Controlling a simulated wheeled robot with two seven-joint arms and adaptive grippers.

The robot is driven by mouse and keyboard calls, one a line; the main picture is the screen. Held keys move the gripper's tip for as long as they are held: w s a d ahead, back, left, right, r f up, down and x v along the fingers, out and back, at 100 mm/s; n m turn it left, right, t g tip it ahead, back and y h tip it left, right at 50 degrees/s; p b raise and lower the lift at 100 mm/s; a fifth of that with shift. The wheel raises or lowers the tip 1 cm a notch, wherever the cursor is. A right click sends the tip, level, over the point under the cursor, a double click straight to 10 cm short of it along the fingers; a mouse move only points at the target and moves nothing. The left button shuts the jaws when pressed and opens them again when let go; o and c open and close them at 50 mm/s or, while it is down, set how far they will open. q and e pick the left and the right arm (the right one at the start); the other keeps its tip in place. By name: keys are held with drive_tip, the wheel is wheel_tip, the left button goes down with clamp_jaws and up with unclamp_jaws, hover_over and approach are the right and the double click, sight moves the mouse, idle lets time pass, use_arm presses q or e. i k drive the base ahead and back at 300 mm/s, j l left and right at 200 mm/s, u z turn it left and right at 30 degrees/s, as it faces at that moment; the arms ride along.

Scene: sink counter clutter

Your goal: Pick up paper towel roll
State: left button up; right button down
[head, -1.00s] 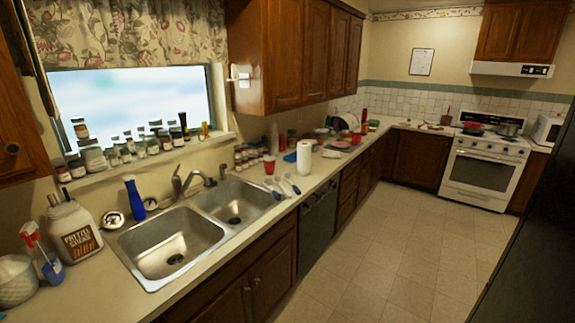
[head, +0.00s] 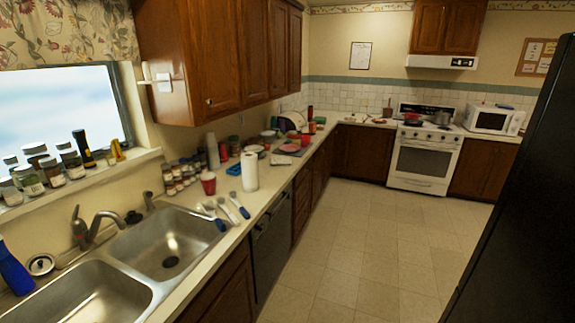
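A white paper towel roll (head: 250,171) stands upright on the counter (head: 262,196), right of the double sink and near the counter's front edge. A red cup (head: 208,183) stands to its left. Blue-handled utensils (head: 229,208) lie on the counter in front of it, toward the sink. Neither of my grippers shows in the head view.
The double sink (head: 165,240) with its faucet (head: 90,225) is at the lower left. Spice jars (head: 181,176) stand against the wall, and plates and bowls lie farther along the counter. A black refrigerator (head: 525,190) is at the right. The tiled floor (head: 345,250) between is clear.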

sight(250, 180)
drive_tip(key=i+z, duration=0.5)
drive_tip(key=i, duration=1.05)
drive_tip(key=i+l+u, duration=0.1)
drive_tip(key=i+u, duration=0.15)
drive_tip(key=i, duration=0.15)
drive_tip(key=i+l+u, duration=0.25)
drive_tip(key=i, duration=0.15)
drive_tip(key=i+l+u, duration=0.15)
drive_tip(key=i+u, duration=0.25)
drive_tip(key=i+l+u, duration=0.25)
drive_tip(key=u, duration=0.2)
drive_tip(key=i+l+u, duration=0.5)
drive_tip(key=l, duration=0.35)
drive_tip(key=i, duration=0.05)
